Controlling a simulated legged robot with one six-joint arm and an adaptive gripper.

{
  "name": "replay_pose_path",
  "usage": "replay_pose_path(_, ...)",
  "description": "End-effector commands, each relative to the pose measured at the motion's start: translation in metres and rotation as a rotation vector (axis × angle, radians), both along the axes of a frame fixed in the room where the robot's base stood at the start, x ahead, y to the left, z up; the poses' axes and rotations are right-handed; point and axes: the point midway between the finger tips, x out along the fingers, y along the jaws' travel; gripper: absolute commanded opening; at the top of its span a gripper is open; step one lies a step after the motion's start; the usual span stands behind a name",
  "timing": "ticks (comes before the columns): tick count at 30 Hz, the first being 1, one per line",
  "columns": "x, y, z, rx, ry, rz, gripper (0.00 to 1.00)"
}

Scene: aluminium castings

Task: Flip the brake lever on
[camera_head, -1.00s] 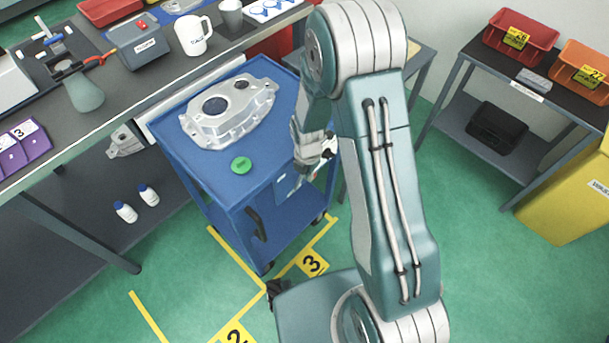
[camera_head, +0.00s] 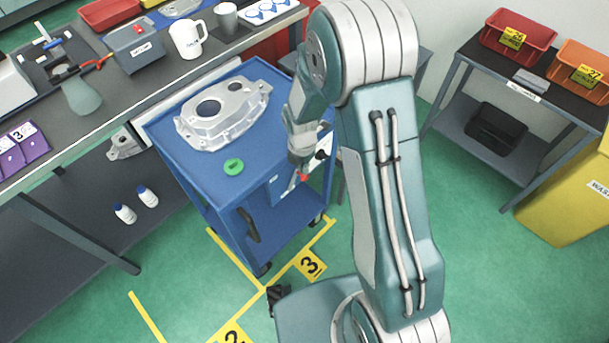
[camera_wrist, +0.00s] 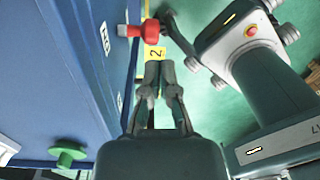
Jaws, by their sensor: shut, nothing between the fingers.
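The brake lever is on the side of the blue cart (camera_head: 180,165). Its red knob (camera_wrist: 150,29) sticks out from the cart's side in the wrist view, and a small red part also shows in the head view (camera_head: 304,177). My gripper (camera_wrist: 159,66) is shut and empty. In the wrist view its fingertips point toward the red knob and lie just below it in the picture, apart from it as far as I can tell. In the head view my gripper is beside the cart's right side, just above the red part. The lever's exact angle is hard to tell.
An aluminium casting (camera_head: 226,112) and a green knob (camera_head: 233,167) are on the cart's top. A workbench (camera_head: 110,95) stands behind it on the left. A side table (camera_head: 460,110) with bins and a yellow bin (camera_head: 560,195) are at right.

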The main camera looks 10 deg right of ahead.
Motion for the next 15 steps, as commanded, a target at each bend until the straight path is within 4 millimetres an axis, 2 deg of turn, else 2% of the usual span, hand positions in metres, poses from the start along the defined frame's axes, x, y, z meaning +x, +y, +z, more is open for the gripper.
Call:
replay_pose_path(9, 0.028, -0.041, 0.030, 0.003, -0.001, -0.001, 0.00)
replay_pose_path(15, 0.033, -0.048, 0.036, 0.004, 0.001, 0.002, 0.00)
